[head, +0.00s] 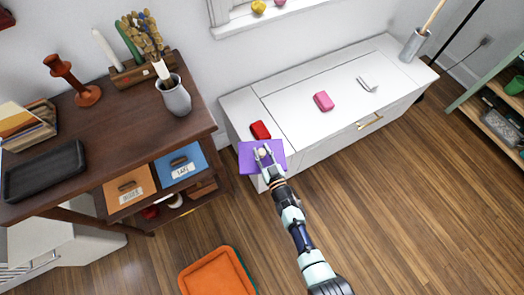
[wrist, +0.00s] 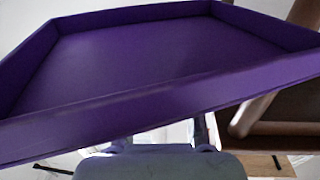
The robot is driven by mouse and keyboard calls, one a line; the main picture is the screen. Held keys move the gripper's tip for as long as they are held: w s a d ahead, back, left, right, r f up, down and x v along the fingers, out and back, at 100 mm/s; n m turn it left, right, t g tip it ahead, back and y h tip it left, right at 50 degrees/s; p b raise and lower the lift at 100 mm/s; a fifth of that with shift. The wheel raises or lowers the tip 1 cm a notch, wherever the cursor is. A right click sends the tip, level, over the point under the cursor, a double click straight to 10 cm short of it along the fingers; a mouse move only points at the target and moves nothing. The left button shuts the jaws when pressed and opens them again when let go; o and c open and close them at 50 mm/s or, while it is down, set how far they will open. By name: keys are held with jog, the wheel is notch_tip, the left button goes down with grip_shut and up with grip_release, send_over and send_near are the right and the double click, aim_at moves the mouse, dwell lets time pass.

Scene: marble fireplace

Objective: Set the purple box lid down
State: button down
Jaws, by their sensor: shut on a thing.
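The purple box lid (head: 249,163) is held in my gripper (head: 264,153), in front of the left end of the white cabinet in the head view. My gripper is shut on the lid. In the wrist view the purple lid (wrist: 165,58) fills most of the picture, with its hollow inner side and raised rims showing. The fingers' contact with the lid is mostly hidden there. I cannot tell the lid's height above what lies below it.
The white cabinet (head: 290,115) carries a red item (head: 260,130), a pink box (head: 323,101), a small metal item (head: 367,84) and a grey holder (head: 414,46). A dark wooden shelf unit (head: 110,135) stands left. An orange bin (head: 218,273) is on the floor.

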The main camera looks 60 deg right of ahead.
aim_at(262, 157)
notch_tip(262, 157, down, 4)
jog(key=b, duration=0.3)
jog(key=shift+f, duration=0.15)
jog(key=c, duration=0.8)
grip_release()
jog(key=shift+s, duration=0.1)
jog(key=p+v, duration=0.4)
jog(key=v, duration=0.8)
jog(key=shift+a+p, duration=0.1)
jog(key=shift+p, duration=0.25)
